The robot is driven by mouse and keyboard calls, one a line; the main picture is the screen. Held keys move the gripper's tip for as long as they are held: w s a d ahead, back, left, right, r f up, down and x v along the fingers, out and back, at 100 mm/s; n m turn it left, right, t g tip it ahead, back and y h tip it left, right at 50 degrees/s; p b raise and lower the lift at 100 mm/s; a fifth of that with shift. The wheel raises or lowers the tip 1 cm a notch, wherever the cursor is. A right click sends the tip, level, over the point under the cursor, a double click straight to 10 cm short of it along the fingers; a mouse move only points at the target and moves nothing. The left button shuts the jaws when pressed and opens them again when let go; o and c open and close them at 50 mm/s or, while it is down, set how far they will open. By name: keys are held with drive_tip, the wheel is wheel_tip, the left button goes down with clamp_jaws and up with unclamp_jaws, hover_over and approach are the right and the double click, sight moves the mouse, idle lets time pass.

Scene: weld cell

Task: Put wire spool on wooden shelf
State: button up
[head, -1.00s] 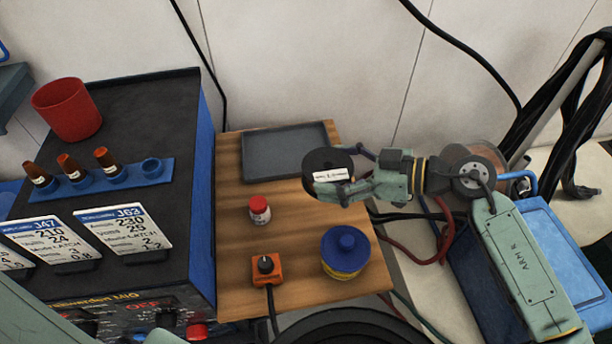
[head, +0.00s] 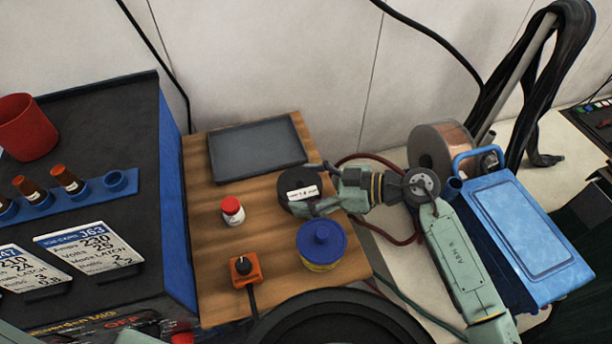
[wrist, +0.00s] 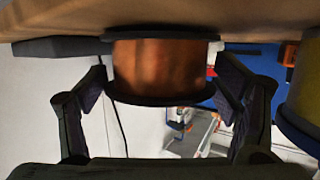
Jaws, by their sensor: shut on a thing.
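The wire spool (head: 292,180) has black flanges and a white label on its upper face. My gripper (head: 308,190) reaches in from the right and is shut on it. In the wrist view the spool (wrist: 160,68) shows copper wire between two black flanges, with a finger on each side. The wooden shelf (head: 205,255) is a brown board beside the blue-sided machine. The spool is upright at the shelf's right side, close to its surface. In the wrist view the wood (wrist: 60,25) runs along the flange; I cannot tell whether they touch.
A grey tray (head: 255,150) lies at the shelf's back. The tub is close in front of the spool. Bare wood lies between spool and bottle.

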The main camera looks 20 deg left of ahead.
drive_tip(key=shift+f, duration=0.1)
idle(0.3)
drive_tip(key=o, duration=1.7)
drive_tip(key=shift+f, duration=0.1)
drive_tip(key=b+v, duration=0.2)
drive_tip(key=v, duration=1)
drive_tip(key=shift+r, duration=0.2)
drive_tip(key=shift+s, duration=0.1)
